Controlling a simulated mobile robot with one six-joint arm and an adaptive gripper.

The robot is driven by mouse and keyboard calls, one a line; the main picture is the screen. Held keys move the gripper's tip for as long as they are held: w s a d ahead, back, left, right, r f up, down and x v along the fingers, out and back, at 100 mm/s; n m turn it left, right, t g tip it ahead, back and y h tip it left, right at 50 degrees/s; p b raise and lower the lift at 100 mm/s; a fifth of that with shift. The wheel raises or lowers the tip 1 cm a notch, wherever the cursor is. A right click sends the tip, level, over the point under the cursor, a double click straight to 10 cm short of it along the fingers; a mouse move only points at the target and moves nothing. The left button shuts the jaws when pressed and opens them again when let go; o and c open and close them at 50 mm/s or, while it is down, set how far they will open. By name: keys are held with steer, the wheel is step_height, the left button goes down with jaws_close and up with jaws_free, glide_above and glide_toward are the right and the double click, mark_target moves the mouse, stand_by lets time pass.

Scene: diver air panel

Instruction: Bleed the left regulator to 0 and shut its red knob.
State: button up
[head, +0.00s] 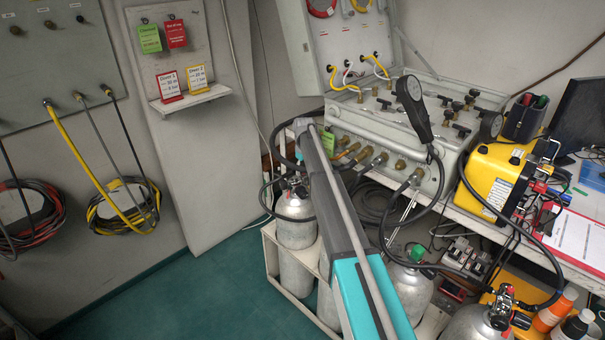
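My grey and teal arm crosses the middle of the head view and covers part of the cylinder rack and the panel front. My gripper cannot be made out; it appears hidden by the arm. The left grey cylinder (295,232) stands upright in the rack. Its dark regulator (293,186) is on top, just left of the arm, with black hoses around it. Its red knob cannot be made out clearly, and its gauge reading cannot be read. Another regulator (500,310) with red parts sits on the cylinder at the lower right.
The open air panel case (408,120) stands on a bench, with black valves, hoses and a raised black gauge (413,100). A yellow box (497,178) stands right of it. A green-topped cylinder (412,290) stands right of my arm. The floor at left is clear.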

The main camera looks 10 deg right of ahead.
stand_by(0.3)
jaws_close()
steer(key=shift+a, duration=0.4)
steer(key=shift+d, duration=0.25)
